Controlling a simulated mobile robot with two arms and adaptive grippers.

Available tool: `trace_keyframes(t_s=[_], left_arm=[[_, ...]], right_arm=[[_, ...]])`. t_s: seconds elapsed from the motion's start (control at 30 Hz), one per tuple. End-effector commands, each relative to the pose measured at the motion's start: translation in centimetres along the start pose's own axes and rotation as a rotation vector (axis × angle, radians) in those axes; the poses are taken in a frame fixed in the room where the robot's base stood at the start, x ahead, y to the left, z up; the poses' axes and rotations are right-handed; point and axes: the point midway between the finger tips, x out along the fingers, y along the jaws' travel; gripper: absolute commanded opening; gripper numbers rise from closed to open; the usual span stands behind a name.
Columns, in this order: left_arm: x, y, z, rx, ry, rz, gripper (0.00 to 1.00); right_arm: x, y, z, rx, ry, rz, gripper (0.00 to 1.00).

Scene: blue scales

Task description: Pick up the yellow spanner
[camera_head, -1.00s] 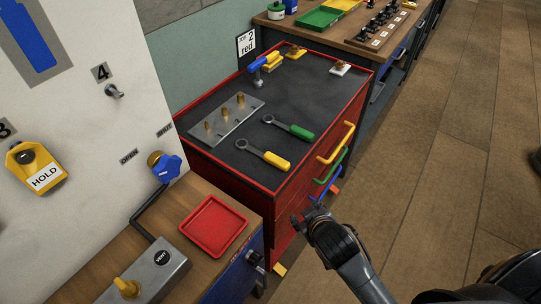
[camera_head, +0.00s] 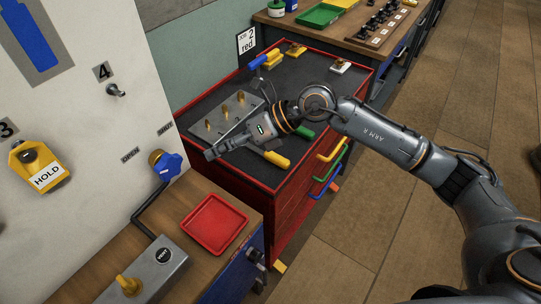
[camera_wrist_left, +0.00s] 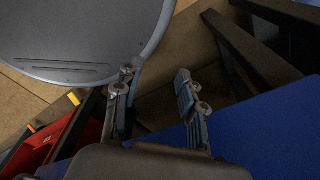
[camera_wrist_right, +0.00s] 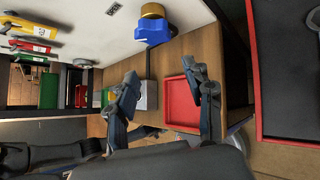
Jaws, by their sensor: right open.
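The yellow spanner (camera_head: 277,159) lies on the dark top of the red tool cabinet in the head view. Its yellow handle shows near the front edge, while my right gripper and wrist cover most of its metal part. My right gripper (camera_head: 212,154) is above the cabinet's left edge, pointing left, apart from the yellow handle. Its fingers are open and empty in the right wrist view (camera_wrist_right: 167,85). The spanner does not show there. My left gripper (camera_wrist_left: 157,95) is open and empty in the left wrist view and is outside the head view.
A green-handled spanner (camera_head: 303,132) lies behind my right wrist. A metal plate with brass pegs (camera_head: 228,115) and a blue-handled tool (camera_head: 258,62) are also on the cabinet (camera_head: 190,159). A red tray (camera_head: 215,224) is on the wooden bench at front left.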

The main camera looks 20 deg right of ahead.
Motion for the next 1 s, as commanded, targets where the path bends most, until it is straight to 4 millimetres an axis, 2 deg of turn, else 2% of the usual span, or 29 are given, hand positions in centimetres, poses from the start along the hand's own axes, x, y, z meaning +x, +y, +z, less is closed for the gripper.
trace_keyframes(t_s=[0.03, 0.1, 0.2, 0.3, 0.37, 0.47, 0.8, 1.0], left_arm=[[0.0, 0.0, 0.0, 0.000, 0.000, 0.000, 0.40], [-0.1, 0.0, 0.0, 0.000, 0.000, 0.000, 0.40], [-0.1, 0.0, 0.0, 0.000, 0.000, 0.000, 0.40], [-0.1, 0.0, 0.0, 0.000, 0.000, 0.000, 0.40], [-0.2, 0.0, 0.0, 0.000, 0.000, 0.000, 0.40], [-0.5, 0.0, 0.0, 0.000, 0.000, 0.000, 0.40], [-1.8, 0.0, -0.1, 0.001, -0.002, 0.000, 0.40], [-2.2, 0.0, -0.1, 0.001, -0.002, 0.000, 0.40]], right_arm=[[-1.7, -2.9, -0.4, -0.055, 0.086, -0.123, 0.52], [-4.1, -6.4, -1.2, -0.100, 0.199, -0.277, 0.52], [-7.6, -10.2, -1.8, -0.126, 0.310, -0.449, 0.52], [-10.0, -12.2, -2.1, -0.131, 0.375, -0.551, 0.52], [-10.6, -12.8, -2.2, -0.131, 0.394, -0.583, 0.52], [-10.2, -13.8, -2.7, -0.129, 0.408, -0.598, 0.52], [-5.4, -17.2, -4.8, -0.130, 0.406, -0.595, 0.52], [-4.5, -18.0, -5.3, -0.130, 0.405, -0.595, 0.52]])
